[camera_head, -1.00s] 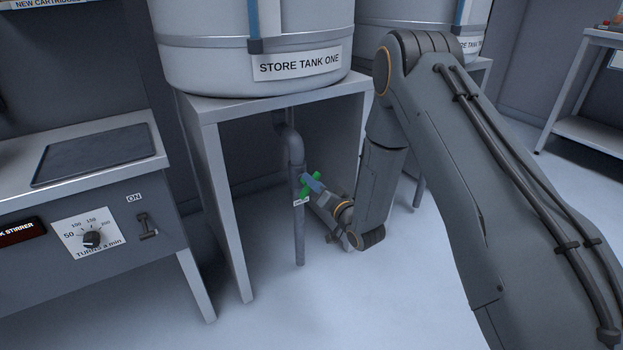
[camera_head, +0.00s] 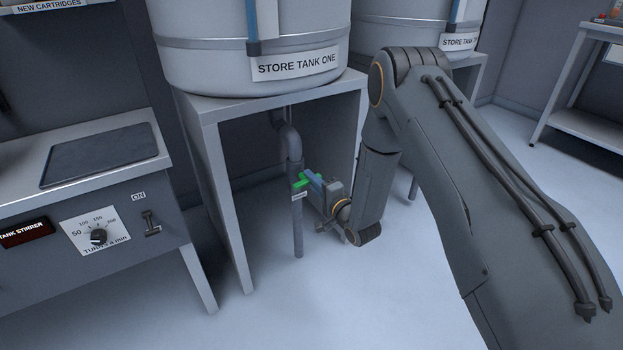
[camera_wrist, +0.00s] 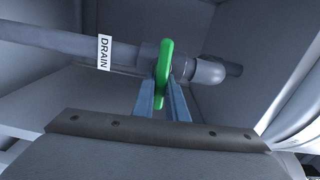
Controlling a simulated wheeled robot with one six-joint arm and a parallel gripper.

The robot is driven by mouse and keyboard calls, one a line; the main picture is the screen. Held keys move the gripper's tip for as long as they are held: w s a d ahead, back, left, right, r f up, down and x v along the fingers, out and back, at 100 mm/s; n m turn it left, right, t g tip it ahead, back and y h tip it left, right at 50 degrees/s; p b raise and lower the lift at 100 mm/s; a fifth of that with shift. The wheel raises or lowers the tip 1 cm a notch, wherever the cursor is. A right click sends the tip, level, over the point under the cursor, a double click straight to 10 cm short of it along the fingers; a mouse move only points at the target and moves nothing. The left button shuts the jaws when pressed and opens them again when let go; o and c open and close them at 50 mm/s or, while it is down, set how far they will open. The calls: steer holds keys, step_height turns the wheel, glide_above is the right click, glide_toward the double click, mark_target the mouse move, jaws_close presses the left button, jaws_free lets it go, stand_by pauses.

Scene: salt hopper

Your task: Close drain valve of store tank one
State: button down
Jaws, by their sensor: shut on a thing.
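The drain valve's green handle (camera_head: 300,182) sits on the grey drain pipe (camera_head: 298,232) under store tank one (camera_head: 200,70). In the wrist view the green handle (camera_wrist: 165,62) lies across the pipe (camera_wrist: 62,41), next to the DRAIN label (camera_wrist: 104,52). My gripper (camera_head: 313,181) reaches the handle from the right. In the wrist view its two blue-grey fingers (camera_wrist: 162,100) are shut on the handle, one on each side. The fingers hide part of the handle and valve body.
The tank stand (camera_head: 214,165) has a leg left of the pipe and a panel behind. A stirrer bench (camera_head: 166,172) with a dial and switch stands at the left. A second tank (camera_head: 405,25) is behind my arm. Pale floor is open in front.

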steer(key=shift+m, duration=0.3)
steer(key=c, duration=1.8)
jaws_free()
steer(key=shift+o, duration=0.2)
steer(key=p+v, duration=0.1)
steer(key=v, duration=0.6)
steer(key=shift+s+d, duration=0.25)
steer(key=shift+s, duration=0.05)
